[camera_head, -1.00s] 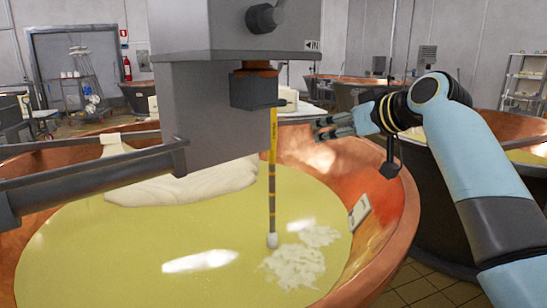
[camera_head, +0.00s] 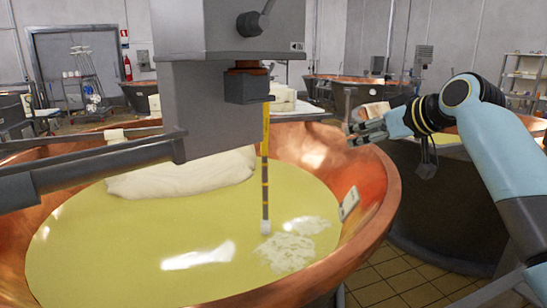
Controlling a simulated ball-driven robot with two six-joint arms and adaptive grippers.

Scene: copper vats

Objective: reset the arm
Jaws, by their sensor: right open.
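My right arm comes in from the right side of the head view. Its gripper (camera_head: 366,133) points left and is open and empty, above the right rim of the near copper vat (camera_head: 372,205). My left gripper is not in view. A yellow and grey probe (camera_head: 265,165) hangs upright from the grey machine head (camera_head: 225,100), apart from my gripper. Its white tip is at the yellow liquid (camera_head: 130,240) in the vat.
A pale curd mass (camera_head: 185,175) lies at the back of the vat, and white flakes (camera_head: 290,250) float near the probe. A small white plate (camera_head: 349,203) sits on the inner right wall. More vats (camera_head: 350,80) stand behind. Tiled floor (camera_head: 400,280) shows at lower right.

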